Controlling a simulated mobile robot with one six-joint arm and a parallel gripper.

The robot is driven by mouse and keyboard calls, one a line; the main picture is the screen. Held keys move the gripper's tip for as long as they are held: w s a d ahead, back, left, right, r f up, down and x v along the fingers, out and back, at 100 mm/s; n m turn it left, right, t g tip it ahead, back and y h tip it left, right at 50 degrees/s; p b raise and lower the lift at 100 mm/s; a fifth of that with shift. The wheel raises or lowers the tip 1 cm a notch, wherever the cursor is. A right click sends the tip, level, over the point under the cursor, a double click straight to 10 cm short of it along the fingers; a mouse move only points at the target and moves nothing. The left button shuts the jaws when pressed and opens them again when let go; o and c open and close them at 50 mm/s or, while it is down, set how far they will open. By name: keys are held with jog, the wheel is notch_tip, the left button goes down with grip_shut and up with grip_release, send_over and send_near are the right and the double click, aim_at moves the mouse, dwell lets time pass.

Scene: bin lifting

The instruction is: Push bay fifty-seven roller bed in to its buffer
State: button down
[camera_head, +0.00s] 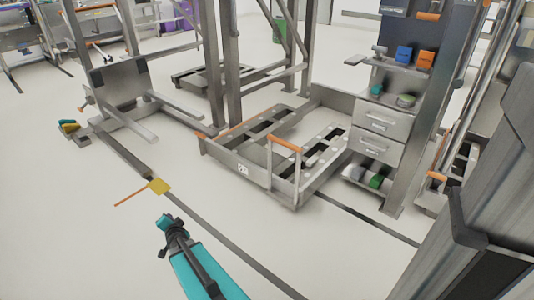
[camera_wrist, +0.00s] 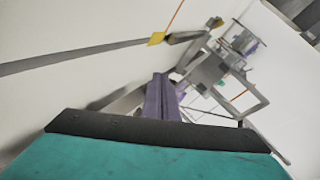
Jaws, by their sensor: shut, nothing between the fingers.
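A grey roller bed (camera_head: 225,155) with a white label on its front plate stands low at the middle of the head view. The label is too small to read surely. An upright handle with an orange grip (camera_head: 285,143) rises at its front right. The bed sits between a grey rack post and a drawer cabinet, its front end towards me. My gripper (camera_head: 166,222) is shut and empty, in front of the bed and to its left, clearly apart from it. In the wrist view my shut fingers (camera_wrist: 161,90) point over floor; I cannot make out the bed there.
A drawer cabinet (camera_head: 380,130) with coloured bins stands right of the bed. A pallet-like carrier with long forks (camera_head: 125,85) is at left. A yellow marker (camera_head: 159,186) lies by a dark floor line. The floor before the bed is clear.

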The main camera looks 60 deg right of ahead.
jog(key=s+d+r+m+g+h, duration=0.45)
jog(key=s+d+r+m, duration=0.25)
jog(key=s+d, duration=0.4)
jog(key=s+d+r+m+g+h, duration=0.45)
jog(key=s+d+r+m, duration=0.3)
jog(key=d, duration=0.65)
jog(key=s+d+r+m+g, duration=0.1)
jog(key=s+d+m+g, duration=0.1)
jog(key=s, duration=0.4)
jog(key=s+d+r+m+g, duration=0.1)
jog(key=s+m+g, duration=0.2)
jog(key=s, duration=0.3)
jog(key=shift+d+r+g+p, duration=0.25)
jog(key=shift+d+g+p, duration=0.05)
jog(key=shift+d+p, duration=0.1)
jog(key=shift+d+m, duration=0.1)
jog(key=shift+m, duration=0.15)
jog(key=r+b+x, duration=0.1)
jog(key=b+x, duration=0.3)
jog(key=x, duration=0.9)
jog(key=shift+d+b, duration=0.4)
jog(key=shift+a+f, duration=0.1)
jog(key=shift+a, duration=0.05)
